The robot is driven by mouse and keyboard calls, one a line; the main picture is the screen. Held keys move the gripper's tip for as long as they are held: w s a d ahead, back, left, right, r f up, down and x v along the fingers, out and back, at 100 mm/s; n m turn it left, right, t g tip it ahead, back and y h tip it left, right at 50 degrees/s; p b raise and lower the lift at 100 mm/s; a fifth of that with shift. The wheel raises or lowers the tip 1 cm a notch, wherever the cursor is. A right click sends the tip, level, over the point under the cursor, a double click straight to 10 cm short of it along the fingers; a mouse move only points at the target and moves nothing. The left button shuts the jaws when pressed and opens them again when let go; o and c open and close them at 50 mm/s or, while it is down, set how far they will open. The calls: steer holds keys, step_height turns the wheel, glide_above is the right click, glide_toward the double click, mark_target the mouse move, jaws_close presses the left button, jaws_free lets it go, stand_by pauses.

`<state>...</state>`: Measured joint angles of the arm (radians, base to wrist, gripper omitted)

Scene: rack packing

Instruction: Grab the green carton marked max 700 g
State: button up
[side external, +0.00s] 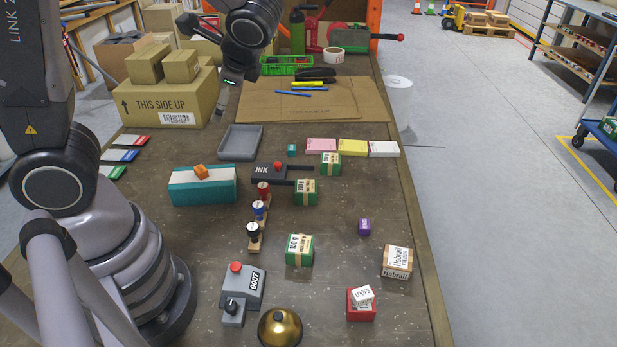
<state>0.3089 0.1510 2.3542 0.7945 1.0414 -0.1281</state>
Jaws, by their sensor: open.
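Three green cartons with cream labels stand on the brown bench. The nearest and largest-looking green carton (300,250) has a label that seems to read 150 g. A middle green carton (305,192) and a far green carton (331,163) stand behind it, and their labels are too small to read surely. I cannot make out a max 700 g marking on any of them. My gripper (207,66) is open and empty, raised at the upper left over the back of the bench, well apart from all three cartons.
Stamps on a wooden rack (257,228) and an ink pad (268,173) stand left of the cartons. A teal-and-white box (203,190) bears an orange block. A purple cube (364,227), Hobrail box (397,262) and brass bell (280,328) stand nearby. Bare bench surrounds the nearest carton.

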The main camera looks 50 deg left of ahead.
steer(key=w+d+f+m+t+y, duration=0.1)
steer(key=w+d+f+m+y, duration=0.15)
steer(key=w+f+m, duration=0.3)
steer(key=m+t, duration=0.8)
steer(key=m, duration=0.5)
glide_toward(306, 188)
steer(key=shift+n, duration=0.25)
steer(key=x, duration=0.6)
steer(key=shift+w+a+f, duration=0.1)
steer(key=shift+a+f, duration=0.05)
steer(key=shift+a, duration=0.25)
steer(key=shift+h, duration=0.25)
steer(key=x, duration=0.5)
steer(key=shift+w+a+f, duration=0.15)
steer(key=shift+w+a, duration=0.05)
steer(key=shift+w, duration=0.1)
steer(key=c, duration=1.2)
